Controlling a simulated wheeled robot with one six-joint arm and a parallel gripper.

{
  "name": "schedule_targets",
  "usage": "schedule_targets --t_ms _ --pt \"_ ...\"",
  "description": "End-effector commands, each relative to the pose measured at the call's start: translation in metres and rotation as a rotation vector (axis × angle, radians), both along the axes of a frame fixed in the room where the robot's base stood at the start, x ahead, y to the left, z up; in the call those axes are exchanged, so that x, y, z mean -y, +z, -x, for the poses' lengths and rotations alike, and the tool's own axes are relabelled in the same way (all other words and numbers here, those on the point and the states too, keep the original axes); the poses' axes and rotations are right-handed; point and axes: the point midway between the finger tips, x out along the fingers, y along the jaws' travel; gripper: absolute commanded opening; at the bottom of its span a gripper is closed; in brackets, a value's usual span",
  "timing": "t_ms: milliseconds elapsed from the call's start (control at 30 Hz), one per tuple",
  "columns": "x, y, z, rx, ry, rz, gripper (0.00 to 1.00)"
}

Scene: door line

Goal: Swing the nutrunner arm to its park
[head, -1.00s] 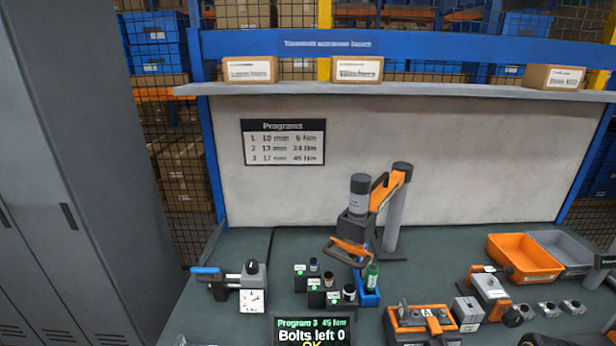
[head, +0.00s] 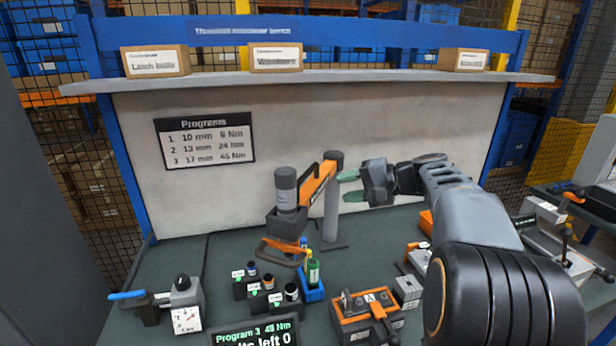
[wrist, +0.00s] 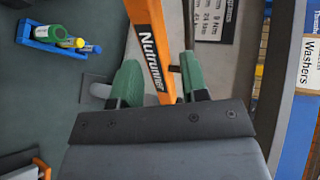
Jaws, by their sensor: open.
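The nutrunner arm is an orange boom (head: 318,184) on a grey post (head: 331,215), with the grey nutrunner tool (head: 286,188) at its left end. An orange handle (head: 282,252) hangs below the tool. My gripper (head: 348,186) is open just right of the post, its green fingers pointing left. In the wrist view, the orange boom marked Nutrunner (wrist: 151,45) runs between the open green fingers of my gripper (wrist: 158,65). Its depth relative to the fingertips is unclear, and no grip on it shows. I cannot make out a marked park.
A blue socket holder (head: 312,290) and several small black blocks stand below the tool. A fixture (head: 368,318) and a display (head: 255,335) sit at the front. A clamp with a dial (head: 185,305) is at left. The Programs board (head: 205,140) hangs on the back panel.

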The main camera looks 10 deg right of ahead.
Motion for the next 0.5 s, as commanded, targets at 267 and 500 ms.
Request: schedule_targets --t_ms 267,500 --pt "0.025 0.023 -0.024 0.104 -0.027 -0.131 0.41" --pt "-0.010 0.015 -0.048 0.103 -0.026 -0.132 0.41"
